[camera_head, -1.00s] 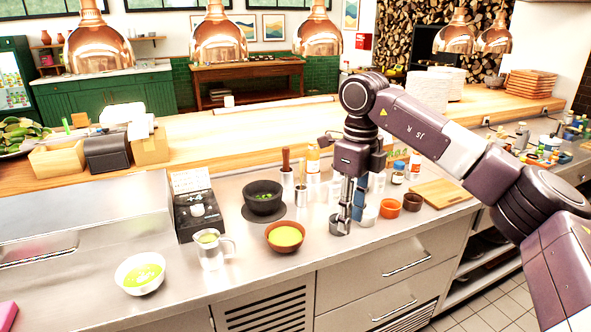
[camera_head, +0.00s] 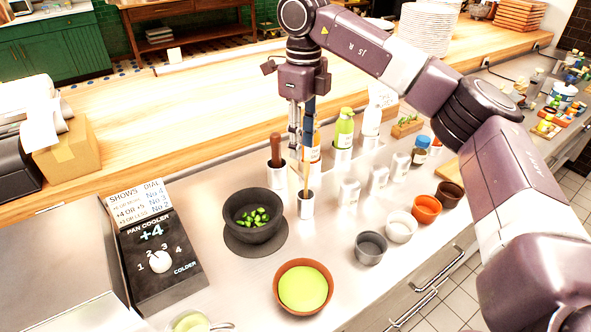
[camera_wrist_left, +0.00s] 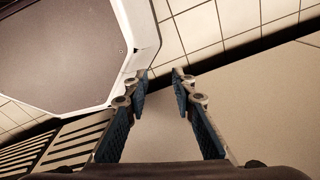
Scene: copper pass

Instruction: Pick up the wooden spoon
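My right gripper (camera_head: 303,160) points straight down above a small metal canister (camera_head: 306,206), just right of the dark bowl. A thin tan stick (camera_head: 305,181), possibly the wooden spoon's handle, stands in the canister at the fingertips. The fingers look close together, but I cannot tell whether they grip it. A dark brown handle (camera_head: 276,147) stands in another metal canister (camera_head: 276,177) to the left. In the left wrist view my left gripper (camera_wrist_left: 160,82) is open and empty.
A dark bowl with green pieces (camera_head: 254,212) stands beside the canister. A brown bowl of green liquid (camera_head: 303,288) is nearer the front. Bottles (camera_head: 344,130) and small cups (camera_head: 400,227) stand to the right. A pan cooler box (camera_head: 155,250) is at left.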

